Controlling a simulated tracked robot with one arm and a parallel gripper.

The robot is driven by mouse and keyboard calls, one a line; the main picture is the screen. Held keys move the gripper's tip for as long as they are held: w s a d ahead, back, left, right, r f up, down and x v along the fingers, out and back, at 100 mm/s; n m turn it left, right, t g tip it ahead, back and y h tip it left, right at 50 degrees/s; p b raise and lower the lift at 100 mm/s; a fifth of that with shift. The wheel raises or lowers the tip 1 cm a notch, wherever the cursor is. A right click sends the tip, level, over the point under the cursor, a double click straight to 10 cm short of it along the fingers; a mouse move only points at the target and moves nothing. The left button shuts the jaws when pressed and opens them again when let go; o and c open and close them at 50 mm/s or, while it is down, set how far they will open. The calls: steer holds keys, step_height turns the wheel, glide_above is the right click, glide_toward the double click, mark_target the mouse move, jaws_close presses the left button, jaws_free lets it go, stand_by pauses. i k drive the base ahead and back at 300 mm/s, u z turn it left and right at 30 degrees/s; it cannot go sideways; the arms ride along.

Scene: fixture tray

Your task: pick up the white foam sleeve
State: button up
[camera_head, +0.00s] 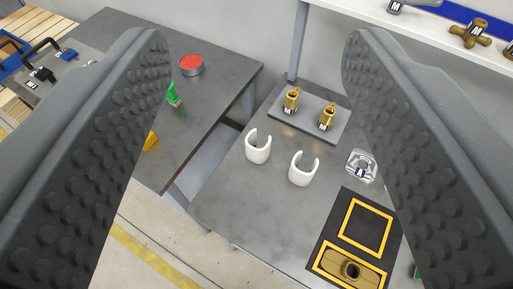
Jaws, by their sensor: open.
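Two white foam sleeves stand on the grey table between my fingers in view, each a short upright C-shaped tube with an open slot. The left white foam sleeve (257,153) is slightly farther back. The right white foam sleeve (302,176) is slightly nearer. My gripper (258,60) is open and empty, with its two dark studded fingers wide apart at the picture's left and right. Both sleeves lie well beyond the fingers and touch neither of them.
A grey plate (290,122) with two brass fittings (327,117) is behind the sleeves. A clear part (362,166) is to their right. A black mat (327,238) with yellow frames holds a brass block (347,265). A second table (215,82) with a red-topped tin (191,65) stands left, across a gap.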

mark_target(258, 156)
steer(key=z, duration=0.05)
steer(key=k, duration=1.15)
steer(key=u, duration=1)
steer(key=i, duration=2.2)
steer(key=z, duration=0.75)
steer(key=k, duration=0.6)
steer(key=z, duration=0.25)
steer(key=i, duration=0.6)
steer(key=u, duration=0.1)
